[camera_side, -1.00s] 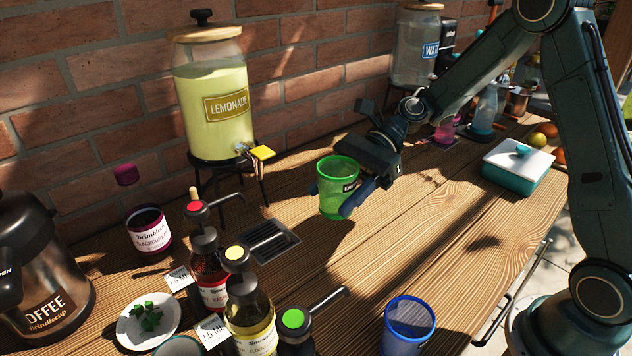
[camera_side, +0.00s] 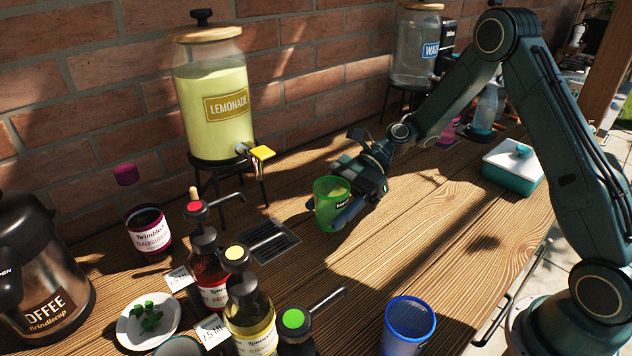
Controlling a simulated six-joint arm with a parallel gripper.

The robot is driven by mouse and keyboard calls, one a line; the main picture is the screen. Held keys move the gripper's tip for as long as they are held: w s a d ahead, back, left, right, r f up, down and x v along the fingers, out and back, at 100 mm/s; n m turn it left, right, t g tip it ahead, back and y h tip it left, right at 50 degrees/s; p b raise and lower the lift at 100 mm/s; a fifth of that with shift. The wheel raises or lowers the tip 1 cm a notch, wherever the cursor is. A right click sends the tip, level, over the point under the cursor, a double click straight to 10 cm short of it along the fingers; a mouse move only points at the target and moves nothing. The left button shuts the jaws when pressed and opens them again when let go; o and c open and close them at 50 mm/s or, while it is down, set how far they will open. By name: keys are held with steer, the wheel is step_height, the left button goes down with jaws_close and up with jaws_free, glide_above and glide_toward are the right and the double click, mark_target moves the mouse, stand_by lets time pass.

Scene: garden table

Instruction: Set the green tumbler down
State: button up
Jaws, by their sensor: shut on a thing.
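The green tumbler (camera_side: 329,207) is upright near the middle of the wooden table (camera_side: 400,262), to the right of the drip grate. My gripper (camera_side: 335,208) is shut on the tumbler, reaching in from the right with a dark finger along its side. The tumbler's base is low, at or very close to the tabletop; I cannot tell whether it touches. Some yellowish liquid shows inside the tumbler. Part of its right side is hidden by my gripper.
A lemonade dispenser (camera_side: 213,105) stands behind left, with a drip grate (camera_side: 275,241) in front. Syrup pump bottles (camera_side: 250,318) stand at front left. A blue cup (camera_side: 407,325) is at the front, and a teal box (camera_side: 515,168) at right. The table right of the tumbler is clear.

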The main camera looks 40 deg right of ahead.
mark_target(320, 204)
steer(key=a, duration=1.6)
steer(key=shift+a, duration=0.3)
steer(key=shift+d+f, duration=0.1)
steer(key=shift+f, duration=1.65)
steer(key=shift+f, duration=0.1)
steer(key=o, duration=1)
steer(key=shift+d+r, duration=0.15)
steer(key=shift+r, duration=0.05)
steer(key=v, duration=1.1)
steer(key=shift+d, duration=0.35)
steer(key=shift+r, duration=0.15)
